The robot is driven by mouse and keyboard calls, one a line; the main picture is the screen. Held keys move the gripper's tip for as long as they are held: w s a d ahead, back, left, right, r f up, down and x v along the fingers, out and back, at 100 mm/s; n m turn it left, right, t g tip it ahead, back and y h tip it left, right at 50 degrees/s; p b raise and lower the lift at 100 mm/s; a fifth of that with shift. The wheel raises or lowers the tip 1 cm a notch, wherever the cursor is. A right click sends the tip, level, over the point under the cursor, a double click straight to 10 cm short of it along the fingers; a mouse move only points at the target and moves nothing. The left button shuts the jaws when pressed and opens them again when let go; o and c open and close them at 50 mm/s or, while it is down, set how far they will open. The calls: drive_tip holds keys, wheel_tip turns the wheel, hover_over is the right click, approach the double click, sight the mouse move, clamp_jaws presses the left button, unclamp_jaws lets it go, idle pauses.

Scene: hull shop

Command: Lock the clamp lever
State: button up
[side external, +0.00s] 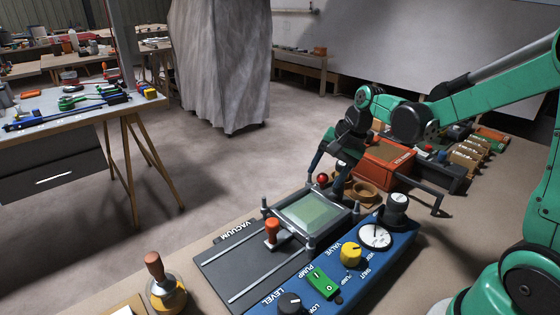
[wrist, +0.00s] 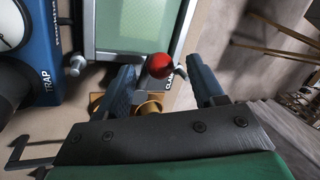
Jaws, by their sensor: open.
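The clamp lever shows as a red ball knob (side external: 322,178) at the far corner of the framed green panel (side external: 308,213) in the side view. In the wrist view the red knob (wrist: 160,66) sits between my two blue fingers, closer to the left one, with a partly covered label beside it. My gripper (side external: 326,174) is open and tilted down over the knob; its fingers also show in the wrist view (wrist: 165,78). I cannot tell whether a finger touches the knob. The lever's pivot and most of its arm are hidden.
A blue control panel (side external: 340,275) with a yellow valve knob (side external: 350,252), a gauge (side external: 375,236) and a green switch (side external: 323,285) lies right of the frame. An orange box (side external: 386,164) and tan rings (side external: 366,192) sit close behind my gripper. An orange-topped post (side external: 272,230) stands at the front.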

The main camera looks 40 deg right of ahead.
drive_tip(key=shift+f, duration=0.15)
clamp_jaws()
drive_tip(key=shift+s+n+y, duration=0.3)
drive_tip(key=shift+s+n, duration=0.05)
drive_tip(key=shift+n, duration=0.65)
unclamp_jaws()
drive_tip(key=v, duration=0.5)
drive_tip(key=shift+r, duration=0.35)
